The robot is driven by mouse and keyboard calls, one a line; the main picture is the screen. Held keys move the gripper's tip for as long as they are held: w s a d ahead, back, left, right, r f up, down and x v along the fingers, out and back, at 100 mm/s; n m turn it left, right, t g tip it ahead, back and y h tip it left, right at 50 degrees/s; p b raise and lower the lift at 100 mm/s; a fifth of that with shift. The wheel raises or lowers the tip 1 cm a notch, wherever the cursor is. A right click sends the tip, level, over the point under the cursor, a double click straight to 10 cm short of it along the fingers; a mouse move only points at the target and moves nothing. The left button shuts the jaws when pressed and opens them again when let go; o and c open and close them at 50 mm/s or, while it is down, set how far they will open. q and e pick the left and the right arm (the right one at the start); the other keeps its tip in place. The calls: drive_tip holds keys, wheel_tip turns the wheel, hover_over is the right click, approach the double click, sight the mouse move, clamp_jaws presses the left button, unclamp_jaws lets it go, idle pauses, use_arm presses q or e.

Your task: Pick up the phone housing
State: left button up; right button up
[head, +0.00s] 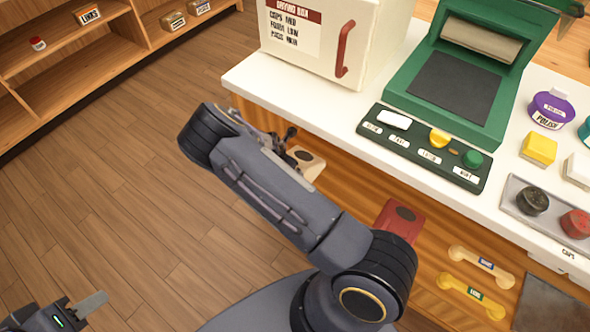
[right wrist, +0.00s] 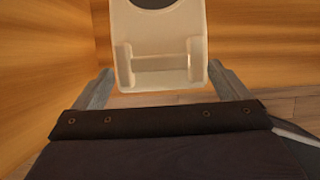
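A cream phone housing (head: 308,166) shows in the head view below the counter's front edge, partly hidden by my right arm. In the right wrist view the cream housing (right wrist: 160,70) lies ahead, between and beyond the two grey fingertips of my right gripper (right wrist: 160,78). The fingers are spread wide, and I cannot tell whether either touches it. In the head view the right gripper (head: 283,142) is mostly hidden behind its wrist. A red phone housing (head: 402,218) is to the right, partly behind my arm. My left gripper (head: 85,312) is at the bottom left, away from the housings; its opening is unclear.
The white counter (head: 250,80) carries a drying box (head: 305,35), a green press (head: 455,85), a button panel (head: 425,148) and a caps tray (head: 515,205). Cream and yellow handsets (head: 478,262) lie right of the red housing. Floor (head: 110,190) at left is clear.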

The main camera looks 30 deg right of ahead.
drive_tip(key=c, duration=1.1)
